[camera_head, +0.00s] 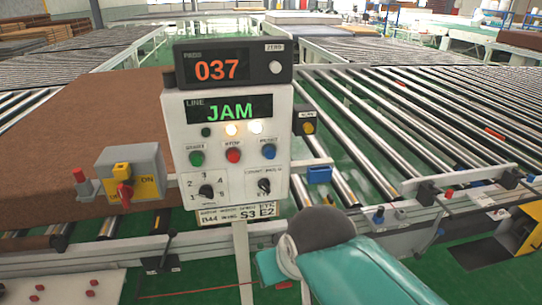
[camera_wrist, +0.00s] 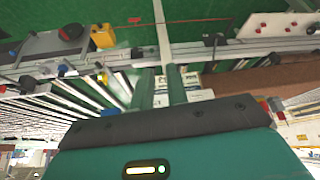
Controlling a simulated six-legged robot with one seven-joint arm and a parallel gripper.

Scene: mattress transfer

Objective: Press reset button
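The control panel (camera_head: 238,130) is a white box on a post, with a display reading JAM in green. The reset button is a blue round button (camera_head: 269,151) on the panel's right, beside a red stop button (camera_head: 233,155) and a green start button (camera_head: 196,158). My teal arm shows at the lower right of the panel in the head view; its fingertips cannot be made out there. In the wrist view my gripper (camera_wrist: 160,78) has two fingers apart with a narrow gap and nothing seen between them. The reset button cannot be made out in that view.
A counter box (camera_head: 232,64) reading 037 sits on top of the panel. A grey switch box (camera_head: 145,165) with a red knob stands left. A brown mattress-like slab (camera_head: 85,130) lies behind it. Roller conveyors (camera_head: 420,115) spread right. A small yellow-button box (camera_head: 307,121) adjoins the panel.

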